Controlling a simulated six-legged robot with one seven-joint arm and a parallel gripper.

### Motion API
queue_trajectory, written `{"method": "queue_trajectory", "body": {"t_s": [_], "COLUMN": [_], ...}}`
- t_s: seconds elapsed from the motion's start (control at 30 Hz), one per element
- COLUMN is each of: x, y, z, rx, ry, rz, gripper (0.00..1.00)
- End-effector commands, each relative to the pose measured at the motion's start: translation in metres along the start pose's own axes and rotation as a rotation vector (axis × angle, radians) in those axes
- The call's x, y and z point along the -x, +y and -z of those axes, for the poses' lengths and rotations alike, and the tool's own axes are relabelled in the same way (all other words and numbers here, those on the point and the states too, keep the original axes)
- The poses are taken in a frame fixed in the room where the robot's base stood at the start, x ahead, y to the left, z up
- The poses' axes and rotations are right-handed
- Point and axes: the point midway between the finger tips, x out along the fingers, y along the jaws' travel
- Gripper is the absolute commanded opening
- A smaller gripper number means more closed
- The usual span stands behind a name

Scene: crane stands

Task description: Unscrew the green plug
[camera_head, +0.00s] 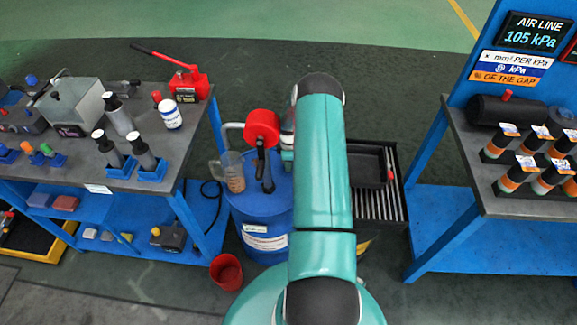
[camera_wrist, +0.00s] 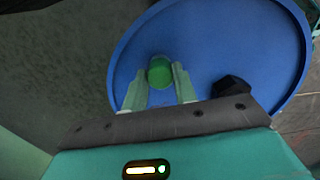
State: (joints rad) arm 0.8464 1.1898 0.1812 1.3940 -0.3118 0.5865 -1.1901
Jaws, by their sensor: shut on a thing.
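The green plug (camera_wrist: 159,70) is a round green cap over the blue drum top, seen in the wrist view. My gripper (camera_wrist: 160,76) has one pale finger on each side of the plug and is shut on it. A black fitting (camera_wrist: 232,86) stands on the drum top (camera_wrist: 205,40) to the right of the plug. In the head view a blue drum (camera_head: 262,213) stands in the middle, partly behind my teal arm. The plug and my fingers are hidden there. I cannot tell from these views how far the plug is turned.
A red and black crank pump (camera_head: 262,126) and a clear jug (camera_head: 232,172) are at the drum. A red cup (camera_head: 226,271) is on the floor. Loaded benches stand left (camera_head: 85,174) and right (camera_head: 500,205). A grated black tray (camera_head: 375,210) is right of my arm.

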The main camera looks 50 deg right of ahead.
Motion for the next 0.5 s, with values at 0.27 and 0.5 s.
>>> {"method": "queue_trajectory", "body": {"t_s": [0.27,0.5], "x": [0.0006,0.0008], "y": [0.0001,0.0001], "z": [0.0051,0.0056], "rx": [0.229,0.241], "ry": [0.007,0.008], "rz": [-0.002,-0.003], "gripper": [0.0,0.0]}}
